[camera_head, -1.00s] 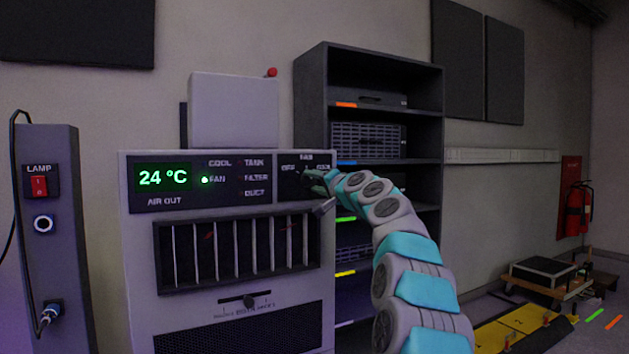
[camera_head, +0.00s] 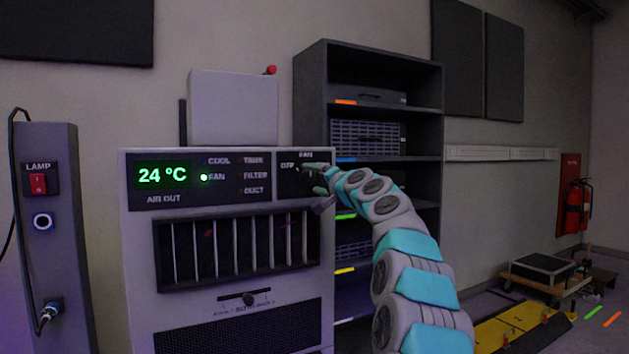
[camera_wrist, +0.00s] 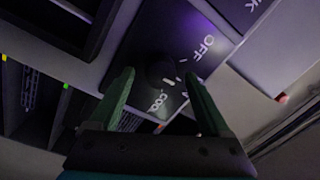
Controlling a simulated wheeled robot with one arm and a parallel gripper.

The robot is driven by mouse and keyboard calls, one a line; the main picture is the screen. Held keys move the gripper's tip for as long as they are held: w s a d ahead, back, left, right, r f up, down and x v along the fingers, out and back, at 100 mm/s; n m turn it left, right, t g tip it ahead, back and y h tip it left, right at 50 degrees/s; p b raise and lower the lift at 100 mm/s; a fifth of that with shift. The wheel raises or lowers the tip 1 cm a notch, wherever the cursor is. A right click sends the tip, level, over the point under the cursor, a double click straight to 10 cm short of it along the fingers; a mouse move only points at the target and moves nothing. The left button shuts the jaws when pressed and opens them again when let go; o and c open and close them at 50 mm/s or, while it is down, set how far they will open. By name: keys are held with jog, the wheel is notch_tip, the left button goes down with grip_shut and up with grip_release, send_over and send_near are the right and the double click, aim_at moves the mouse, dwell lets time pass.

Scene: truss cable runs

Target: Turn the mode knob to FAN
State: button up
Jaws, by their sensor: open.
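The mode knob (camera_wrist: 161,70) is a dark round knob on a black panel (camera_head: 288,182) at the upper right of the grey air unit. The panel carries OFF, FAN and COOL labels; FAN is at the top in the head view. My gripper (camera_wrist: 158,80) is open, with one green finger on each side of the knob in the wrist view. I cannot tell whether the fingers touch it. In the head view my gripper (camera_head: 318,180) covers the panel's right part and hides COOL. The knob's pointer direction is unclear. A green light (camera_head: 204,178) glows beside FAN on the display.
The air unit's vent grille (camera_head: 237,250) and a slider (camera_head: 248,300) lie below the panel. A dark shelf rack (camera_head: 384,93) stands close behind my arm. A grey lamp post (camera_head: 60,250) is at the left. The floor at right holds a low cart (camera_head: 545,272).

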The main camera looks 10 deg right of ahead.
jog(key=shift+s, duration=0.1)
jog(key=shift+b+v, duration=0.55)
jog(key=shift+v, duration=0.35)
jog(key=shift+b+v, duration=0.8)
jog(key=shift+v, duration=2.1)
jog(key=s+a+f+n+g+y, duration=0.1)
jog(key=s+a+f+n+g, duration=0.6)
jog(key=s+a+f, duration=0.9)
jog(key=s+d+f+g+h, duration=0.25)
jog(key=s+f+g, duration=0.35)
jog(key=s+f, duration=1.1)
jog(key=s+d+f+g+h, duration=0.1)
jog(key=s+d+f+g, duration=0.1)
jog(key=s, duration=0.7)
jog(key=s+d+f+g+h, duration=0.2)
jog(key=s+d+f, duration=0.3)
jog(key=s+f, duration=0.2)
jog(key=s+d+f+n+g+h, duration=0.1)
jog(key=s+d+f+g+h, duration=0.1)
jog(key=s, duration=0.9)
notch_tip(320, 180, down, 3)
jog(key=shift+d+r, duration=0.15)
jog(key=shift+d, duration=0.5)
